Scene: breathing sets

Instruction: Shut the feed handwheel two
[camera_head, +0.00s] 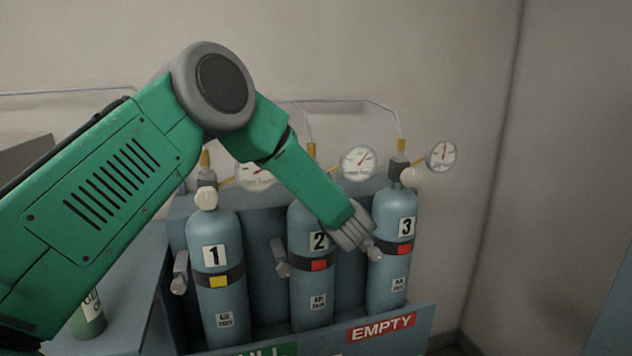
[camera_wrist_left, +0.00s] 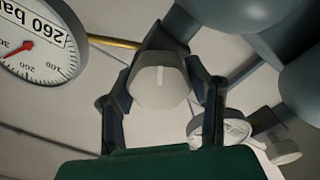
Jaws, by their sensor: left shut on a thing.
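Cylinder two (camera_head: 310,292) stands between cylinder one (camera_head: 218,290) and cylinder three (camera_head: 388,275). Its feed handwheel is hidden behind my left arm in the head view. The left wrist view shows a pale faceted handwheel (camera_wrist_left: 160,88) with a light line on its face. My left gripper (camera_wrist_left: 163,80) is shut on it, with one dark finger on each side. In the head view the fingertips cannot be made out behind the arm. My right gripper is not in view.
A dial gauge (camera_wrist_left: 38,42) marked 260 bar is close beside the left finger. Other handwheels show on cylinder one (camera_head: 207,198) and cylinder three (camera_head: 411,178). An EMPTY sign (camera_head: 381,327) is on the rack's front. A green bottle (camera_head: 88,322) stands at left.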

